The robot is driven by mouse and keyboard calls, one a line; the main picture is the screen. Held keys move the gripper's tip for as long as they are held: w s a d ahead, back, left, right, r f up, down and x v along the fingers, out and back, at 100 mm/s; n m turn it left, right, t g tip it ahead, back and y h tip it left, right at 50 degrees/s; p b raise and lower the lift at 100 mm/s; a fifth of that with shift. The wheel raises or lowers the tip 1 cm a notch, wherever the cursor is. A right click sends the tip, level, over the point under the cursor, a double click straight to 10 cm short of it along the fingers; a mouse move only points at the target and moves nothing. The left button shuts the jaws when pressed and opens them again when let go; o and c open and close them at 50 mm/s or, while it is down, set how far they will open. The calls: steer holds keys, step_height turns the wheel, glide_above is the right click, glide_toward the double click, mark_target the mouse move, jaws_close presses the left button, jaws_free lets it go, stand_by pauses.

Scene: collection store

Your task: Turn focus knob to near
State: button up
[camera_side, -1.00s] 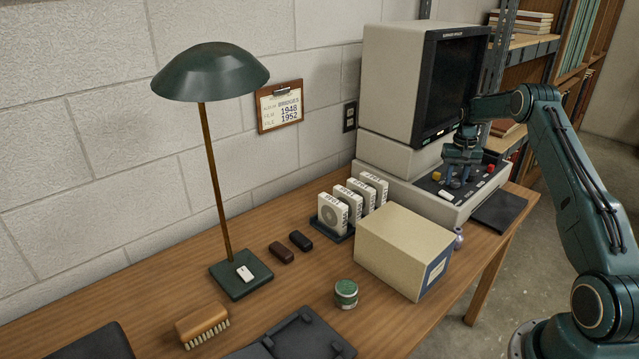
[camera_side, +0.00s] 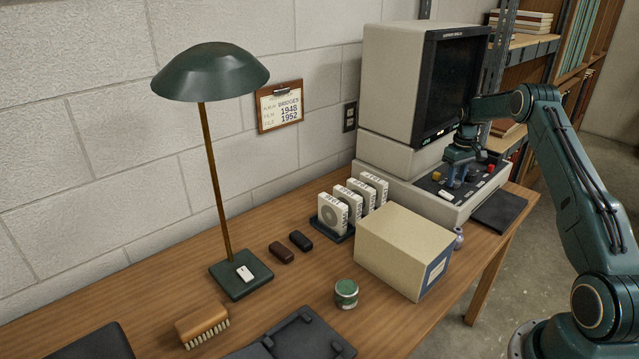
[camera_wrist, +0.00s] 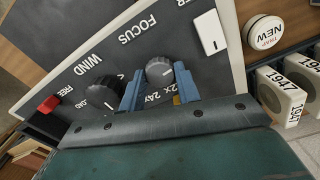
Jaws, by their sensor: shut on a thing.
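The reader's control panel (camera_wrist: 60,70) fills much of the wrist view, with the printed words FOCUS and WIND. A round grey knob (camera_wrist: 159,69) sits below the word FOCUS, with a pale pointer mark on its top. My gripper (camera_wrist: 158,87) has its two blue fingers on either side of this knob, shut on it. The small print beside it reads about 2X 24X; no near mark can be made out. In the side view my gripper (camera_side: 457,180) is down at the panel, and its fingers hide the knob.
A dark knob (camera_wrist: 104,92) and a red button (camera_wrist: 48,104) lie left of my fingers. A white switch (camera_wrist: 210,33) is to the right. The cardboard box (camera_side: 395,245) and white film boxes (camera_side: 333,212) stand close to the reader. A dark mat (camera_side: 499,212) lies right of it.

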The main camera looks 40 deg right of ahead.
steer(key=shift+r, duration=0.1)
steer(key=o, duration=1)
step_height(320, 180, up, 14)
steer(key=shift+f, duration=0.15)
steer(key=shift+a, duration=0.1)
stand_by(0.4)
